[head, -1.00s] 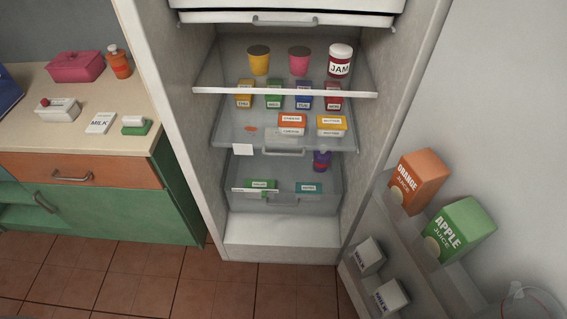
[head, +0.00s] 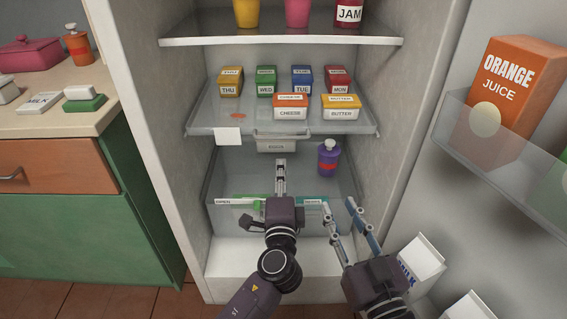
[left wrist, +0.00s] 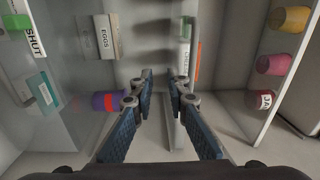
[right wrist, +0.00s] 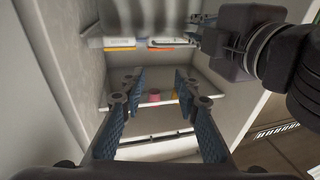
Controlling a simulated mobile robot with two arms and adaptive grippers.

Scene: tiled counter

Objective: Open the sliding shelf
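The sliding shelf (head: 345,127) is the clear middle shelf in the fridge, with a light handle (head: 275,147) at its front centre. Cheese, butter and several small day-labelled boxes stand on it. It also shows edge-on in the left wrist view (left wrist: 172,135), where the picture is turned sideways. My left gripper (head: 281,162) is open, its fingertips just below the handle in the head view. In the left wrist view its fingers are spread around the shelf's front edge region; contact cannot be told. My right gripper (head: 337,203) is open and empty, lower and to the right, before the bottom drawer.
A fixed upper shelf (head: 280,41) holds cups and jam. A purple bottle (head: 328,158) stands below the sliding shelf. The bottom drawer (head: 222,222) is behind my grippers. The open fridge door with orange juice (head: 508,85) is on the right; a counter (head: 60,118) is on the left.

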